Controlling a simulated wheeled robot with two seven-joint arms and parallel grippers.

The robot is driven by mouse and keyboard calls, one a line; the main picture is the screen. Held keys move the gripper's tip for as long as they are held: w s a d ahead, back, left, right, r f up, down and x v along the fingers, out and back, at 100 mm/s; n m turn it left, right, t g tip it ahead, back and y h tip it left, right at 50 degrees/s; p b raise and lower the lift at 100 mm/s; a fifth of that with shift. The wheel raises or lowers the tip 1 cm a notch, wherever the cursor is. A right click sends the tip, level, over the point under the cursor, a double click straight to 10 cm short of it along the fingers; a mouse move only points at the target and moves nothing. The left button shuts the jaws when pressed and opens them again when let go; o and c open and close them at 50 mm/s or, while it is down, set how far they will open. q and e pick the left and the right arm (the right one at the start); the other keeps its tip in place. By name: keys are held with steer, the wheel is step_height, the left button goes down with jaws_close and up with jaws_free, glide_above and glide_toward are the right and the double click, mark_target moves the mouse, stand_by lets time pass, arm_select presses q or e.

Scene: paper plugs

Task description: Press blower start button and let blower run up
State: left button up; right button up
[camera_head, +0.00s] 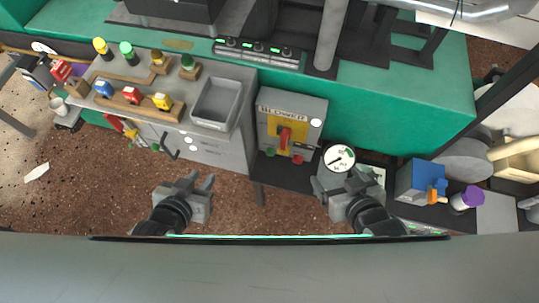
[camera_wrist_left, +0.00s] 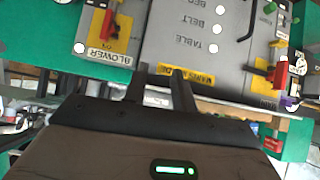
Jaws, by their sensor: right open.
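The blower box (camera_head: 308,110) is grey, with a BLOWER label, a yellow plate and a red handle (camera_head: 285,137). A green button (camera_head: 270,152) sits at its lower left and a red button (camera_head: 297,159) at its lower right. A round white gauge (camera_head: 339,158) is just right of the box. My left gripper (camera_head: 199,179) is open and empty, left of and below the box. The left wrist view shows its two fingers apart (camera_wrist_left: 160,85), with part of the blower box (camera_wrist_left: 84,40) upside down at upper left. My right gripper (camera_head: 350,178) is open below the gauge, touching nothing I can make out.
A grey cabinet (camera_head: 225,150) with a tray (camera_head: 215,104) and coloured knobs stands left of the blower box. Green machine panels (camera_head: 400,125) run behind. A blue box (camera_head: 417,182) and a purple-capped container (camera_head: 466,199) are at right. Brown floor lies between my grippers.

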arm_select(q)
jaws_close()
arm_select(e)
steer(key=shift+d, duration=0.1)
steer(key=shift+s+f, duration=0.1)
stand_by(0.5)
stand_by(0.7)
